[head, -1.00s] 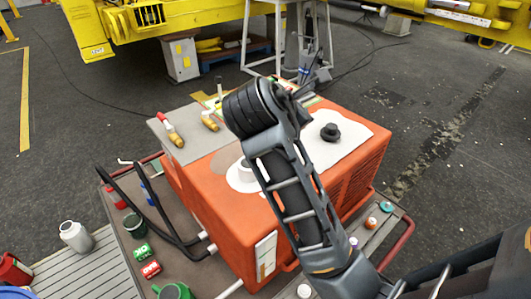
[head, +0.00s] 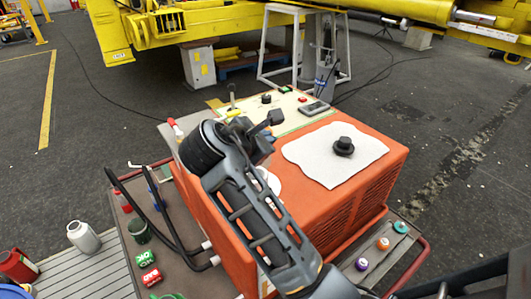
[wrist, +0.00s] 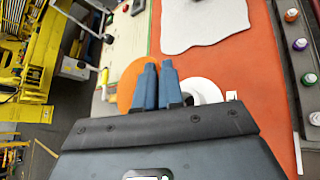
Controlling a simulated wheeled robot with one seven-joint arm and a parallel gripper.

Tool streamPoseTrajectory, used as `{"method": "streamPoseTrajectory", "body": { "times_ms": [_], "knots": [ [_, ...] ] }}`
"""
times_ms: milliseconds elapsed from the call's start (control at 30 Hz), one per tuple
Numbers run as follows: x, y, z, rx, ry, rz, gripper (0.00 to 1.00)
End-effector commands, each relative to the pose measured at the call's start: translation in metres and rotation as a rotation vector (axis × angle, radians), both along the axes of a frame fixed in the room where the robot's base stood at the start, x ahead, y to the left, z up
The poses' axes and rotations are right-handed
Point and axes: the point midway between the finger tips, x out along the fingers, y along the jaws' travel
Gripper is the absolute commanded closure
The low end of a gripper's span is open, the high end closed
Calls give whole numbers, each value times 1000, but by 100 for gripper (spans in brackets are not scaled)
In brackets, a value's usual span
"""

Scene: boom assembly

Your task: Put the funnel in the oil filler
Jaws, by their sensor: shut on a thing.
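My gripper (wrist: 159,68) is in the wrist view, its two blue fingers close together. An orange rounded thing, which I take to be the funnel (wrist: 126,84), shows beside and behind the left finger; most of it is hidden. A white ring around the oil filler (wrist: 205,90) shows just right of the fingers, partly covered by the gripper body. In the head view my arm hides the fingers and the funnel. Only a white bit at the oil filler (head: 271,181) shows past the arm, on top of the orange machine (head: 345,200).
A white cloth (head: 315,160) with a black cap (head: 344,146) lies on the machine's top. A beige panel (head: 285,112) is at the back. Black bent rails (head: 160,215) and cans stand at the left. Small coloured caps (head: 383,243) sit on the right ledge.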

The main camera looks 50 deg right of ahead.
Motion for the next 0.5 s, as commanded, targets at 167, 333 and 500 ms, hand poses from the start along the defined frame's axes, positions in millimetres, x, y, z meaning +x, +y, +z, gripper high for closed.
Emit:
{"method": "streamPoseTrajectory", "body": {
  "times_ms": [167,333,500],
  "knots": [
    [0,0,-17,-1,3,0,100],
    [0,0,-38,-1,1,-1,100],
    [0,0,-40,-1,-1,0,100]
  ]
}}
